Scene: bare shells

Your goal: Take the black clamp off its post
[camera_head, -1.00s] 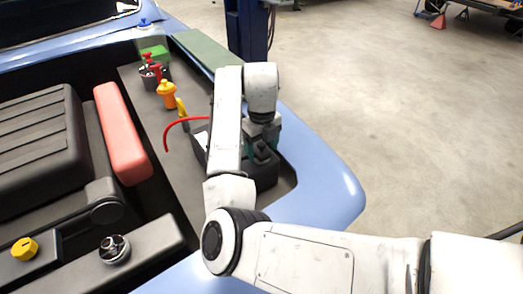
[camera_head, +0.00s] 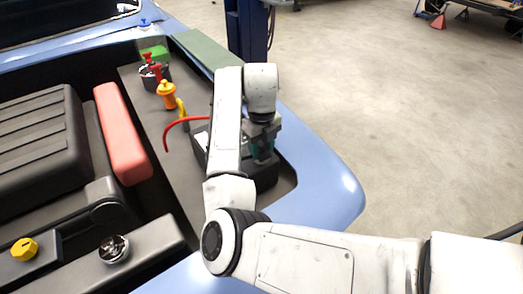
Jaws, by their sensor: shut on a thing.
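The black battery (camera_head: 262,182) sits in the engine bay below my arm. My gripper (camera_head: 262,157) points down at its top, at the right side, and is shut. What it holds is dark and small, at the battery's top, and fits the black clamp; the fingers and wrist mostly hide it. The post is hidden too, so I cannot tell whether the clamp is still around it or lifted clear. A red cable (camera_head: 178,122) curves from the battery's left side.
A yellow dipstick handle (camera_head: 181,108), an orange-capped filler (camera_head: 167,94) and a red-topped part (camera_head: 154,70) stand to the left of the battery. A red cover (camera_head: 123,133) lies further left. The blue fender (camera_head: 330,185) borders the bay at right.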

